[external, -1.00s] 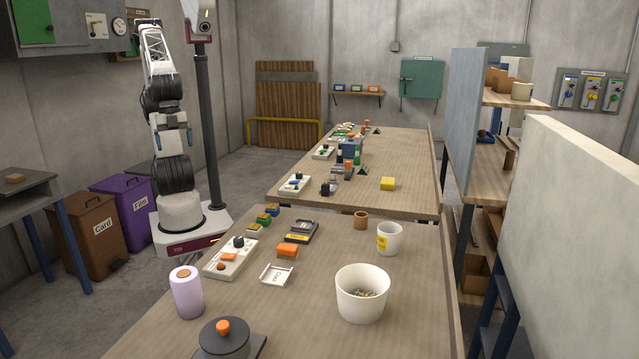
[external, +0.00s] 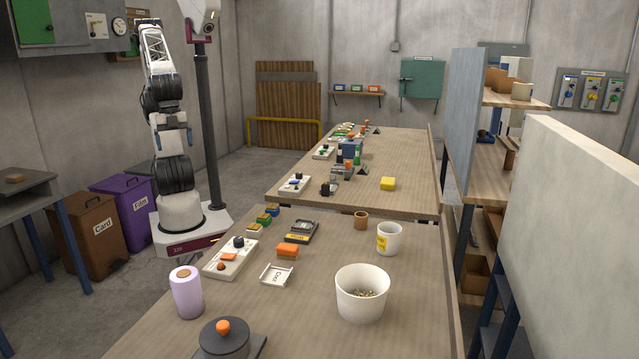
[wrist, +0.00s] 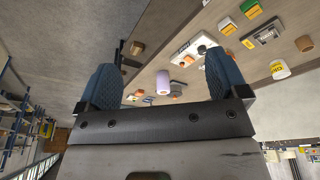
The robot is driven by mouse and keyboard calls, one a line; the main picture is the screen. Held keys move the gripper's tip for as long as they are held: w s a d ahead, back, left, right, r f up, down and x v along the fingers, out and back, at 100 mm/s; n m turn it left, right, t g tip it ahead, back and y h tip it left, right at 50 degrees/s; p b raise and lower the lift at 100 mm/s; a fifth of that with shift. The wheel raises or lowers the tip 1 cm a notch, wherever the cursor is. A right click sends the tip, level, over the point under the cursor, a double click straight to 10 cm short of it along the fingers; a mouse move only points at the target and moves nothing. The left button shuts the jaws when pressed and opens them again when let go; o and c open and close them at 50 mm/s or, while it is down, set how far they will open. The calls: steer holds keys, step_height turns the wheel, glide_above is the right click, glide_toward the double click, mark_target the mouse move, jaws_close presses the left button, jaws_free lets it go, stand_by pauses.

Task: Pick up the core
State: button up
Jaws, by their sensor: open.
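A small brown cylinder (external: 361,220), which looks like the core, stands on the near table at its far edge, left of and beyond a white cup. It also shows in the wrist view (wrist: 304,44) near the right edge. My gripper (wrist: 160,65) is open and empty, its two blue pads wide apart. It is far from the core, high over the floor and table side. In the external view I cannot make out the gripper. A white open tray with lettering (external: 277,275) lies on the near table.
On the near table are a purple roll (external: 186,292), a white bucket (external: 361,295), a white cup (external: 389,238), an orange block (external: 287,250), a control box (external: 231,259) and a dark lidded pot (external: 225,338). Shelves (external: 515,103) and a pale panel stand at right.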

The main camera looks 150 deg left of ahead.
steer(key=shift+c, duration=1.3)
steer(key=w+a+f+n+t+h, duration=0.1)
steer(key=w+a+f+n+h, duration=0.15)
steer(key=w+a+n, duration=0.4)
steer(key=w+a+f+n+h, duration=0.1)
steer(key=w+a+n+h, duration=0.25)
steer(key=w, duration=0.65)
steer(key=w+a+f+n+t+h, duration=0.1)
steer(key=w+a+n+h, duration=0.1)
steer(key=w+a+n, duration=0.55)
steer(key=w+a+f+n+t, duration=0.2)
steer(key=a+f+n+t, duration=0.1)
steer(key=a, duration=0.8)
steer(key=w+a+f+n+t+y, duration=0.1)
steer(key=w+a+f+n+t, duration=0.2)
steer(key=a, duration=0.9)
steer(key=w+a+f+n+t+y, duration=0.1)
steer(key=a+f+n+t, duration=0.3)
steer(key=a, duration=0.7)
step_height(320, 180, down, 2)
steer(key=w+n, duration=0.1)
steer(key=n, duration=0.3)
steer(key=shift+w+a+f, duration=0.25)
steer(key=shift+w+a, duration=0.05)
